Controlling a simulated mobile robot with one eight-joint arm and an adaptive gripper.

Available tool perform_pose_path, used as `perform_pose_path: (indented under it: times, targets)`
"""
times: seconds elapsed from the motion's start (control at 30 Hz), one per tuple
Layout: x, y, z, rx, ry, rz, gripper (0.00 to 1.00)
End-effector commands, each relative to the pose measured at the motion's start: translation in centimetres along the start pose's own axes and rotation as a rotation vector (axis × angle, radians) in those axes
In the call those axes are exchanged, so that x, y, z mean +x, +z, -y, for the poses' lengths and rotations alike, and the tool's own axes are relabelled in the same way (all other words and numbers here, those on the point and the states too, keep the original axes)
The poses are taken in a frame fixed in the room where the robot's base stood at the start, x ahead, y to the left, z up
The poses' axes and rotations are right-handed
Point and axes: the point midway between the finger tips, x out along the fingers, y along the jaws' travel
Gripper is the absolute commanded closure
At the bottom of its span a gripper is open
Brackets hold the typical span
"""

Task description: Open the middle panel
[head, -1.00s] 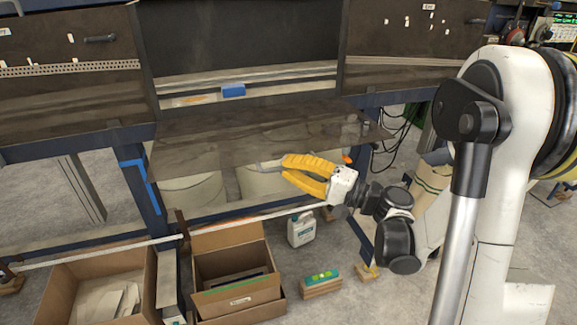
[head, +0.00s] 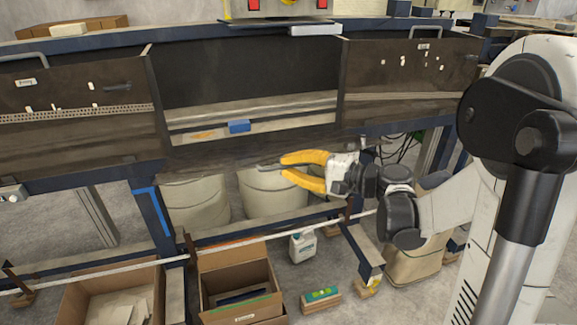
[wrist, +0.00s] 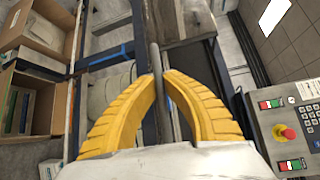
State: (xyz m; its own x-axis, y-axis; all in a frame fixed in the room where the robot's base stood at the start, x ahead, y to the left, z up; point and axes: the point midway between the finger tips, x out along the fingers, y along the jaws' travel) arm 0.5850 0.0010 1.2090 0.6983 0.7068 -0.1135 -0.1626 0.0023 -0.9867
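The middle panel (head: 235,152) is a dark brown board between two upright side panels. In the head view it is folded down, roughly level, and seen at a shallow angle, with the recess behind it open. Its grey bar handle (head: 268,167) is at its front edge and also shows in the wrist view (wrist: 154,62). My gripper (head: 283,167) has yellow ribbed fingers with their tips on both sides of the bar. In the wrist view (wrist: 159,80) the tips close onto the bar, with no clear gap visible.
The left panel (head: 60,130) and right panel (head: 405,95) stand upright. Below are a cardboard box (head: 237,275), a white bottle (head: 302,247) and a green-topped block (head: 321,294). A control box (wrist: 285,132) with a red button is at the wrist view's right.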

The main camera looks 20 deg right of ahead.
Motion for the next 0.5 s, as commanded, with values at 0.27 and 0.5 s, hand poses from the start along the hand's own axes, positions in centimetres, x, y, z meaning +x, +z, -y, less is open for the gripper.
perform_pose_path:
  times: [0.27, 0.5]
  targets:
    - [0.02, 0.00, -0.07, -0.001, -0.001, 0.000, 0.68]
    - [0.00, 0.01, -0.05, -0.001, -0.002, 0.000, 0.68]
